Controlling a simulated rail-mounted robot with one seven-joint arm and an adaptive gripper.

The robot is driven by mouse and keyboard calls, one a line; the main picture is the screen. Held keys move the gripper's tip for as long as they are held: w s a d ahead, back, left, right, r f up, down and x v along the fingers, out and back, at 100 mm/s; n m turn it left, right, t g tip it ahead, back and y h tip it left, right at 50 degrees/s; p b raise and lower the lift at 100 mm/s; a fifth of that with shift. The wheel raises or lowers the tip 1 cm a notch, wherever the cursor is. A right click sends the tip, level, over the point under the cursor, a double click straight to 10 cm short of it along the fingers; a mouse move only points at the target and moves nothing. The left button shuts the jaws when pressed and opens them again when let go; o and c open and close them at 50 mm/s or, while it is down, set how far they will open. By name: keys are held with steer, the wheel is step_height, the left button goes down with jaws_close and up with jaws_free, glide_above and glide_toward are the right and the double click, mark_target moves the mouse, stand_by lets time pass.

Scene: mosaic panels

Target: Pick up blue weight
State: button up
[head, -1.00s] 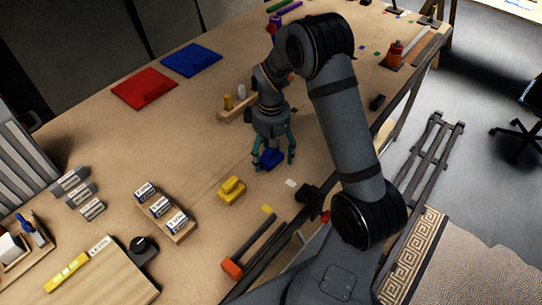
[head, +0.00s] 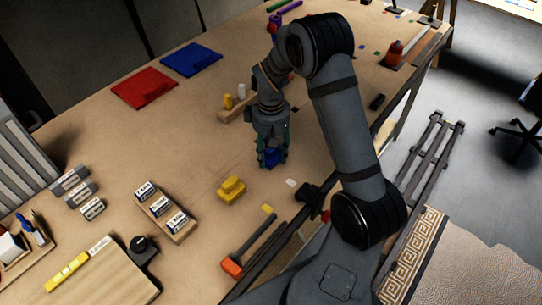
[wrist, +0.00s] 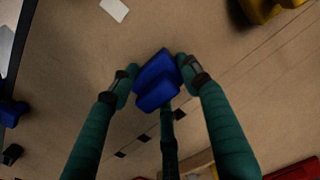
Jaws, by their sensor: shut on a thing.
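The blue weight (head: 273,157) is a small blue block with a raised top part, on or just above the wooden table right of the yellow weight. My gripper (head: 272,160) points down over it, with its green fingers closed against its sides. In the wrist view the blue weight (wrist: 157,82) sits between the fingertips of my gripper (wrist: 156,80), with a third finger below it. Whether its underside touches the table cannot be told.
A yellow weight (head: 231,190) stands just left of my gripper. A red panel (head: 144,88) and a blue panel (head: 191,60) lie at the back left. A wooden holder with labelled boxes (head: 168,213) stands at the left. An orange-headed hammer (head: 232,266) lies near the front edge.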

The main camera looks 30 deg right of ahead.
steer(key=shift+d, duration=0.1)
jaws_close()
steer(key=shift+w+r, duration=0.1)
